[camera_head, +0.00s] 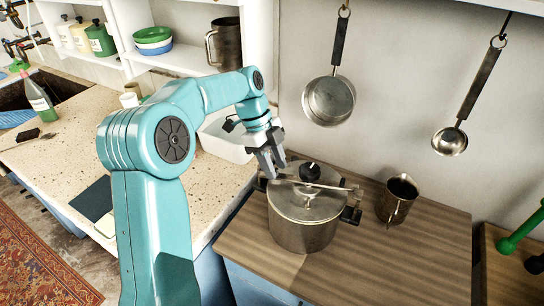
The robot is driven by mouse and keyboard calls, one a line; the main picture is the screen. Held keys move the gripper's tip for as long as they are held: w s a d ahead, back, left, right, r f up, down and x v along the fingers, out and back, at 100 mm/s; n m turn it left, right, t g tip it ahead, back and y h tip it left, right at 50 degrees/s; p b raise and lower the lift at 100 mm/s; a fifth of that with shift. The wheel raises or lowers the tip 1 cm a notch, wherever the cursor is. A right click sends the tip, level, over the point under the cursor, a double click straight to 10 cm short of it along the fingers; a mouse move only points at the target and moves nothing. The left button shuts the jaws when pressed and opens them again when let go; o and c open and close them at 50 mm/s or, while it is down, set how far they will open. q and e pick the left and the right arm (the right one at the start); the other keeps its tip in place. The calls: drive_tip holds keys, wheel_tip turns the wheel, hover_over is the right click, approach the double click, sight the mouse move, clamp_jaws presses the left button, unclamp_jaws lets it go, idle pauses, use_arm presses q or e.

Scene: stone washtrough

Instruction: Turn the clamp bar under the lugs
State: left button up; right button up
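A steel pot (301,232) with a lid stands on the wooden worktop. A thin metal clamp bar (328,186) lies across the lid, running left to right, with a black knob (310,172) above its middle. Dark side brackets show at the pot's left and right rim; the right one (351,213) is near the bar's right end. Whether the bar sits under the lugs I cannot tell. My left gripper (275,169) points down just above the bar's left end, its two fingers slightly apart with nothing visible between them. Contact with the bar is unclear. My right gripper is out of view.
A steel mug (397,200) stands right of the pot. A pan (329,100) and a ladle (450,140) hang on the wall behind. A white tub (226,146) is behind my arm. The worktop's front is clear.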

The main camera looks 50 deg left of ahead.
use_arm(q)
drive_tip(key=p+v, duration=0.3)
drive_tip(key=v, duration=1.3)
drive_tip(key=shift+r, duration=0.2)
drive_tip(key=shift+s, duration=0.1)
